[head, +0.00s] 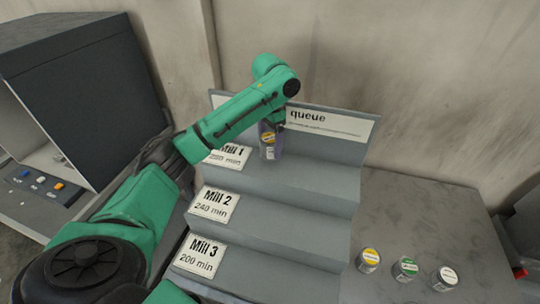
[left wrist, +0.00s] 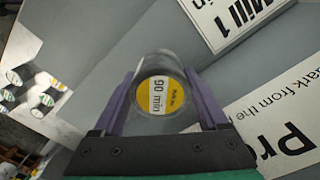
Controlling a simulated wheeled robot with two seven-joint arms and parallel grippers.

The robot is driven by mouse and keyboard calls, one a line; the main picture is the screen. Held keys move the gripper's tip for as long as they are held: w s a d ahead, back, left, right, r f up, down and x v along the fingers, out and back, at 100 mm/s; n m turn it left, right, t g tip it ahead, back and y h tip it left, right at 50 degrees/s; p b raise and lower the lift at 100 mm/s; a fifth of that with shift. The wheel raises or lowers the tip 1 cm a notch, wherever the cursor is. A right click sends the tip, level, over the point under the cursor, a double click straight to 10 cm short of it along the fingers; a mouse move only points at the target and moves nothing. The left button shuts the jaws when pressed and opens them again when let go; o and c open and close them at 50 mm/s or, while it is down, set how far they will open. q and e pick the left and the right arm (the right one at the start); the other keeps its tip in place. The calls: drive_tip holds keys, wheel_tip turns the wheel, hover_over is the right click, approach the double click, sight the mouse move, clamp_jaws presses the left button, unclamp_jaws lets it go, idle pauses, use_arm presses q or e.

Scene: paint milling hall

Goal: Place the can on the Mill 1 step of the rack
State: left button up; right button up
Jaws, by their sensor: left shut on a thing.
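The can (head: 267,139) is a small clear one with a yellow-and-white lid label, which reads "90 min" in the left wrist view (left wrist: 159,96). My left gripper (head: 270,146) is shut on it, with a purple finger on each side (left wrist: 160,100). The can is upright or nearly so at the top Mill 1 step of the grey stepped rack (head: 300,222), right of the Mill 1 label (head: 228,158). I cannot tell whether its base touches the step. My right gripper is not in view.
The lower Mill 2 and Mill 3 steps are empty. A grey machine (head: 85,80) stands at left.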

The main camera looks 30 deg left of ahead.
sight(270, 154)
use_arm(q)
wheel_tip(270, 154, down, 4)
drive_tip(key=shift+s+r+p, duration=0.1)
drive_tip(key=shift+r+p, duration=0.05)
drive_tip(key=shift+p, duration=0.45)
drive_tip(key=shift+f, duration=0.2)
drive_tip(key=o, duration=1.5)
drive_tip(key=shift+f, duration=0.1)
